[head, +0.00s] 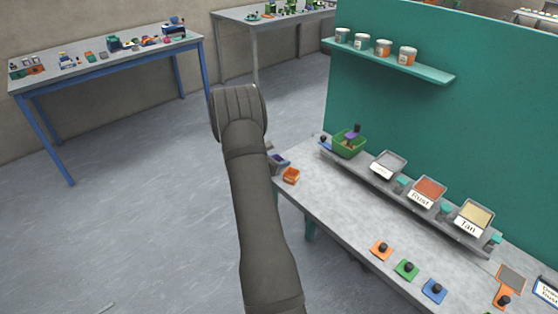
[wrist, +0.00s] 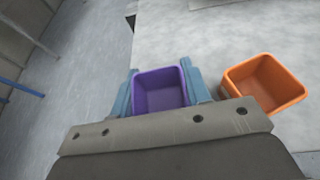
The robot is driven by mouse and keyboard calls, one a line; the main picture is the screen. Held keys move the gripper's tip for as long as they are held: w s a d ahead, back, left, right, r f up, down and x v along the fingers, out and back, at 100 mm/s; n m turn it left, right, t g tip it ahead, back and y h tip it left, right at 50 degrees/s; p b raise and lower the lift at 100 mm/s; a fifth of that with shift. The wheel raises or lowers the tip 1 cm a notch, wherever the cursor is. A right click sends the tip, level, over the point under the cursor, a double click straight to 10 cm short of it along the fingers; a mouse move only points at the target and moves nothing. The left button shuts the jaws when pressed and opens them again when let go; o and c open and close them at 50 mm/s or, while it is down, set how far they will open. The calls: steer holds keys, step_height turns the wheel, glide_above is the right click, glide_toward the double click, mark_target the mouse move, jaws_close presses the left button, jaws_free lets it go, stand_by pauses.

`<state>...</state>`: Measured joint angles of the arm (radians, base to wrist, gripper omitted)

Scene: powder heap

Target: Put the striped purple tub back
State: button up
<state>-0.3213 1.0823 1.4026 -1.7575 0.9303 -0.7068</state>
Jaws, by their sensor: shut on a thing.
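A purple tub (wrist: 160,92) sits between the two blue-grey fingers of my gripper (wrist: 163,90) in the wrist view. I look down into its open top, and it looks empty. Its stripes do not show from here. My gripper is shut on it, at the near-left corner of the grey workbench (head: 345,215). In the head view only a small part of the purple tub (head: 280,159) shows past my arm. I cannot tell whether its base touches the bench.
An orange tub (wrist: 264,84) stands close to the right of my gripper. Behind are a green box (head: 350,144) with a purple thing in it and trays labelled Rust (head: 430,190) and Tan (head: 474,215). Several knobbed colored pads (head: 407,269) lie in front. The bench middle is clear.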

steer(key=shift+f, duration=0.35)
steer(key=o, duration=1.5)
steer(key=shift+r, duration=0.1)
steer(key=shift+r, duration=3.45)
steer(key=shift+f, duration=0.15)
step_height(320, 180, down, 7)
steer(key=shift+r, duration=0.2)
